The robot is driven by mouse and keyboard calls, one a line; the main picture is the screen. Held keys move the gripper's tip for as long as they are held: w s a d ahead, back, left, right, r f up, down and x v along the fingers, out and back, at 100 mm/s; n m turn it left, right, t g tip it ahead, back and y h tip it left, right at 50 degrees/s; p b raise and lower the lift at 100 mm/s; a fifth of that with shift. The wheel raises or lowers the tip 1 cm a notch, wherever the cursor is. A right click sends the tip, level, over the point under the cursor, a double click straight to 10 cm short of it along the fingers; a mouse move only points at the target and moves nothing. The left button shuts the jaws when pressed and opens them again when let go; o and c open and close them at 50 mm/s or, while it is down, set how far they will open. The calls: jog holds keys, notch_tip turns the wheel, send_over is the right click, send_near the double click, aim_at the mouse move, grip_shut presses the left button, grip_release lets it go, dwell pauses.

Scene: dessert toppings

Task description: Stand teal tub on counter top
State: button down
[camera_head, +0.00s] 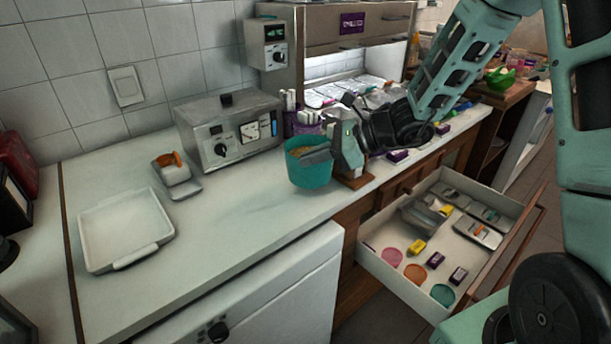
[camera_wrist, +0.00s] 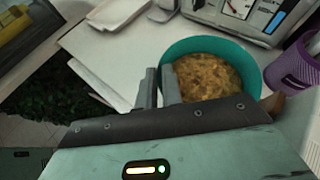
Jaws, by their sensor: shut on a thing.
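The teal tub (camera_head: 309,174) is upright near the counter's front edge, in front of the grey machine, with a yellow-brown crumbly filling inside. My gripper (camera_head: 318,154) reaches in from the right and is shut on the tub's wall at the rim. In the wrist view my gripper (camera_wrist: 159,84) has one finger inside and one outside the wall of the teal tub (camera_wrist: 250,68). The light counter top (camera_head: 235,222) lies under and around the tub. I cannot tell whether the tub's base touches it.
A grey machine (camera_head: 230,133) stands behind the tub, with a purple container (camera_wrist: 292,72) close beside the tub. A white tray (camera_head: 123,228) and a small orange-topped device (camera_head: 174,170) are at left. The counter between is clear. An open drawer (camera_head: 430,250) juts out at right.

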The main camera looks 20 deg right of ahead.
aim_at(308, 176)
jog(key=shift+f, duration=2.3)
jog(key=c, duration=1.6)
grip_release()
jog(key=shift+f, duration=0.1)
jog(key=shift+o, duration=0.2)
